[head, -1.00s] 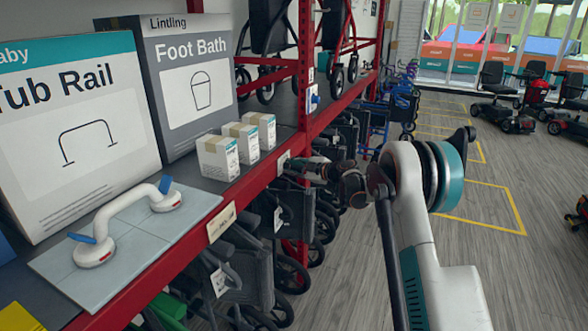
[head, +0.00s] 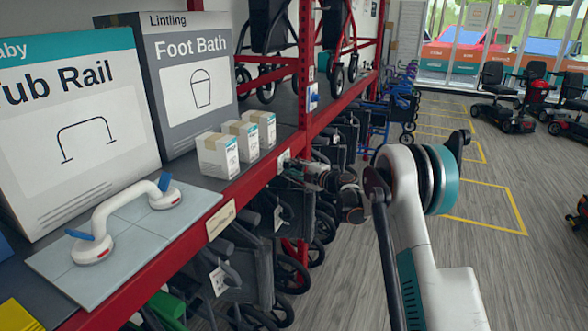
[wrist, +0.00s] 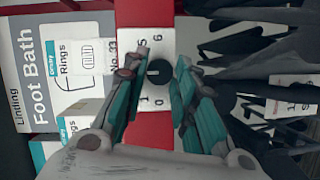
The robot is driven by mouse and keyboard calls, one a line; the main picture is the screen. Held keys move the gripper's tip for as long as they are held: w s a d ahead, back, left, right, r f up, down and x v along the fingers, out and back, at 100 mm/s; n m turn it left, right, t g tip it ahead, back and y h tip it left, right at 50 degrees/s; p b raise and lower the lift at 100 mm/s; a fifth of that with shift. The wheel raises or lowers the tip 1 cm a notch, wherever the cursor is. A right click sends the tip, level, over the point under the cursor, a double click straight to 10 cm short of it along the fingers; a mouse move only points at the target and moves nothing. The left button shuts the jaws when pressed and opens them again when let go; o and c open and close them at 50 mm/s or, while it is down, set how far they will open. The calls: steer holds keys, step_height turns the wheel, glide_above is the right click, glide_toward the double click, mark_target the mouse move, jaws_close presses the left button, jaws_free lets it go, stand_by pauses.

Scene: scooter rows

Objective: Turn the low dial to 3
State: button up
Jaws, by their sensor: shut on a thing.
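The low dial is a black round knob (wrist: 159,72) on a white plate in the wrist view, where the digits 0, 1, 5 and 6 show around it. The plate (head: 284,160) is on the red post in the head view, at shelf-edge height, partly hidden by my gripper (head: 296,171). In the wrist view my gripper (wrist: 160,78) has one teal-padded finger on each side of the knob and is shut on it. The fingers hide other digits. I cannot tell which digit the knob points at.
A second dial with blue on it (head: 312,98) sits higher on the red post. Small white boxes (head: 217,155) stand on the shelf beside a Foot Bath box (head: 190,80). Folded wheelchairs (head: 235,270) fill the space below. Grey floor is open at right.

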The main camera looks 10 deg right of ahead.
stand_by(0.4)
steer(key=o, duration=1.1)
steer(key=shift+c, duration=0.2)
steer(key=f+v, duration=0.1)
steer(key=v, duration=1.1)
steer(key=shift+r, duration=0.4)
